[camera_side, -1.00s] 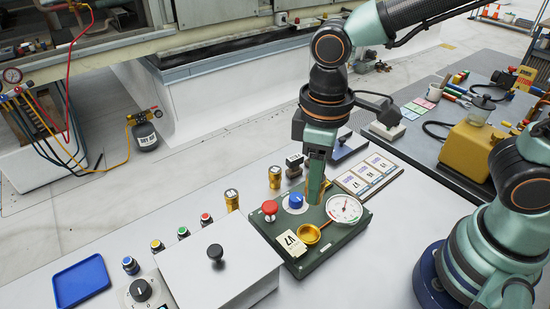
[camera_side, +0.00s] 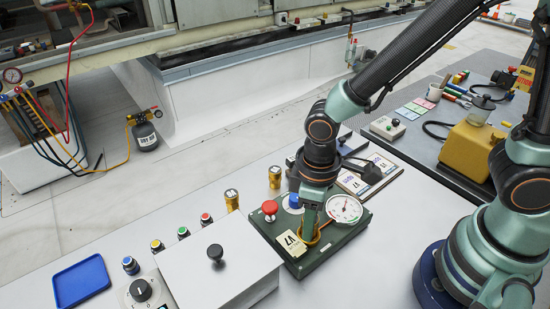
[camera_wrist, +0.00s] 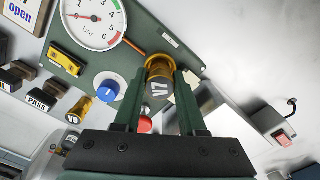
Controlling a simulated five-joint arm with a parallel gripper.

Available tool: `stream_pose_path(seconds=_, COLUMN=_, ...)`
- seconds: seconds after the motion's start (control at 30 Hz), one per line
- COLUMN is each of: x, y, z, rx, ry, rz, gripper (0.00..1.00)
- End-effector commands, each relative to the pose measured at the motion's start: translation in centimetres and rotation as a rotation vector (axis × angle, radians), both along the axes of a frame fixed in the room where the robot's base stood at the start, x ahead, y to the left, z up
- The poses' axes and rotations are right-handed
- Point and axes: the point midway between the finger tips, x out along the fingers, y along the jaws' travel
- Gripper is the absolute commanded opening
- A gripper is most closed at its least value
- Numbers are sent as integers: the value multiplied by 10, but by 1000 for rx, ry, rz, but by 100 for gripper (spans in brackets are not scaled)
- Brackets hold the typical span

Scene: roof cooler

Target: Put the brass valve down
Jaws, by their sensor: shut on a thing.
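My gripper (camera_side: 309,240) is at the brass cup (camera_side: 326,247) on the green panel (camera_side: 345,240). In the wrist view my gripper (camera_wrist: 160,85) is shut on the brass valve (camera_wrist: 158,88), its white V7 label showing between the fingers. A brass rim (camera_wrist: 158,61) shows just beyond the valve, at the cup. I cannot tell whether the valve rests in the cup or is held just above it. In the side view the fingers hide the valve. A V7 tag (camera_side: 291,243) lies beside the cup.
The gauge (camera_side: 344,209), blue knob (camera_side: 295,202) and red button (camera_side: 270,207) stand close around the cup. Two other brass valves (camera_side: 231,199) stand behind the panel. A lidded white box (camera_side: 220,265) is at the left. A blue tray (camera_side: 81,281) lies farther left, empty.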

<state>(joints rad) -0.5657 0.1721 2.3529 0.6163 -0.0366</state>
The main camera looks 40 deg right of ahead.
Motion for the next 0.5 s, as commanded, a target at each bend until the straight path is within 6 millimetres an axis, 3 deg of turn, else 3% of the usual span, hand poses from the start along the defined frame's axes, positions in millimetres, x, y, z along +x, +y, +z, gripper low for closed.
stream_pose_path(seconds=0.33, x=0, y=0, z=-7, rx=0, ry=0, rz=0, gripper=0)
stream_pose_path(seconds=0.37, x=0, y=0, z=-7, rx=0, ry=0, rz=0, gripper=52)
stream_pose_path(seconds=0.4, x=0, y=0, z=-7, rx=0, ry=0, rz=0, gripper=67)
stream_pose_path(seconds=0.5, x=0, y=0, z=-7, rx=0, ry=0, rz=0, gripper=70)
